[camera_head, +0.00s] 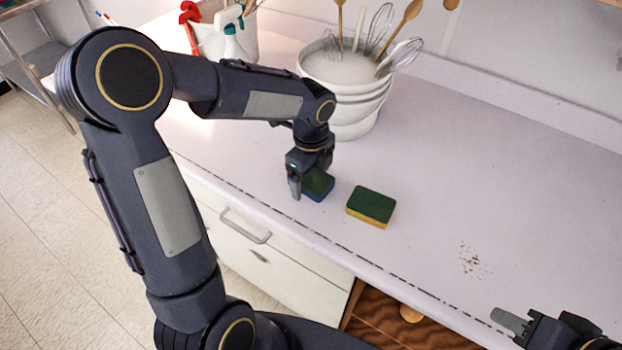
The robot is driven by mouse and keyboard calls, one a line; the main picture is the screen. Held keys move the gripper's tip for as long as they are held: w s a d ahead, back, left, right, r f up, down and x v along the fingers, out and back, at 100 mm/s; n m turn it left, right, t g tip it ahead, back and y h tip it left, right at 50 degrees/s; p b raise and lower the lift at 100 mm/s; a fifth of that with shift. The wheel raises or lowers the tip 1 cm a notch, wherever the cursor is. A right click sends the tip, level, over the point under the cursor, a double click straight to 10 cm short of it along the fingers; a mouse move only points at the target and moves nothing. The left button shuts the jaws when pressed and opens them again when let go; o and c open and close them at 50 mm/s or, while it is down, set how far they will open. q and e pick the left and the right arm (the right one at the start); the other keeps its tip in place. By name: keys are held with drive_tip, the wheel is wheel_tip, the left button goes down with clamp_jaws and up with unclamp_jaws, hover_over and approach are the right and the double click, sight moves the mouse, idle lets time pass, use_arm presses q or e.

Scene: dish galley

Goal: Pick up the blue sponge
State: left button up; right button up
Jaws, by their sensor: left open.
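The blue sponge (318,186) has a dark green top and lies on the pale counter near its front edge. My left gripper (306,190) is right at it, with one finger in front of its left side and the gripper body hiding part of it. The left jaws are open; I cannot tell whether a finger touches the sponge. A second sponge (371,206), yellow with a green top, lies just to the right, apart from the blue one. My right gripper (512,322) shows only partly at the lower right, low over the counter's front edge, and its jaw state is unclear.
A white ribbed pot (345,95) with whisks and wooden spoons stands behind the sponges. A container with a spray bottle (236,45) stands at the back left. Brown crumbs (470,258) lie on the right. A drawer (250,235) is below the counter. The counter's right side is mostly clear.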

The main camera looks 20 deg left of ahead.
use_arm(q)
drive_tip(key=c, duration=1.1)
drive_tip(key=shift+o, duration=0.2)
drive_tip(key=shift+r, duration=0.1)
drive_tip(key=shift+r, duration=0.25)
wheel_tip(320, 180, up, 2)
drive_tip(key=shift+r, duration=0.1)
drive_tip(key=s+d+r+b, duration=0.1)
drive_tip(key=s+d+r, duration=0.6)
drive_tip(key=s+r, duration=0.3)
drive_tip(key=shift+s+d, duration=0.35)
drive_tip(key=shift+s, duration=0.55)
